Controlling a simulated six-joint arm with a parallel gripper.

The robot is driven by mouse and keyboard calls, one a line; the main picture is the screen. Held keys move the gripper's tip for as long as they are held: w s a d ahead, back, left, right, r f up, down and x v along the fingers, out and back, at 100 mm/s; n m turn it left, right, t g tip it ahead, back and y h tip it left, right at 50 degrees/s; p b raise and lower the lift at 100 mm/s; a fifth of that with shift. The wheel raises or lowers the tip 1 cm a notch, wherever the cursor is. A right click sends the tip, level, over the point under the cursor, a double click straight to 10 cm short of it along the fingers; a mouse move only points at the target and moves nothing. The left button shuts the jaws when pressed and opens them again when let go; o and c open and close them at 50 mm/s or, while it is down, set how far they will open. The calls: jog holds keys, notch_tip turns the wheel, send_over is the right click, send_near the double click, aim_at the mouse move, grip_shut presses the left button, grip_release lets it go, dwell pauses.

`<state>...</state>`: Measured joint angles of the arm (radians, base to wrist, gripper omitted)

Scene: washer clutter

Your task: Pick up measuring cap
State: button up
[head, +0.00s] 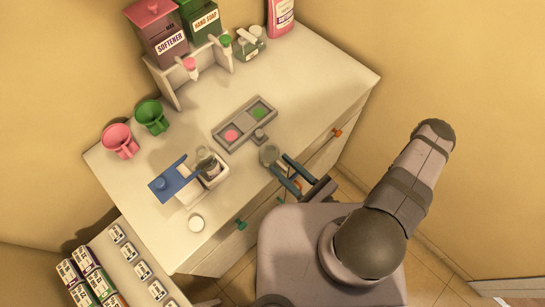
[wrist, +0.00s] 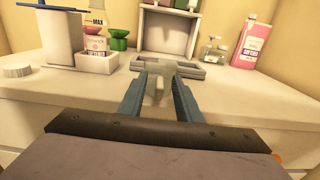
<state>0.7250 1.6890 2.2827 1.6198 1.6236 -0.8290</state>
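A small clear, greyish round cup (head: 269,155), which looks like the measuring cap, stands near the counter's front edge. My gripper (head: 279,163) is open, with its two blue-grey fingers pointing at the cup from the front edge. The cup is just at or beyond the fingertips; I cannot tell whether they touch it. In the wrist view the open gripper (wrist: 157,80) has a faint pale, see-through shape (wrist: 156,92) between its fingers, probably the same cup. Nothing looks clamped.
A grey tray (head: 219,134) with pink and green discs lies behind the cup. A white box (head: 214,182) with a jar and a blue piece (head: 167,183) stand left. A white round lid (head: 196,223) lies front left. Pink (head: 120,140) and green (head: 152,116) cups stand back left.

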grip_shut()
jog(key=shift+r, duration=0.1)
notch_tip(320, 180, up, 10)
jog(key=p, duration=0.9)
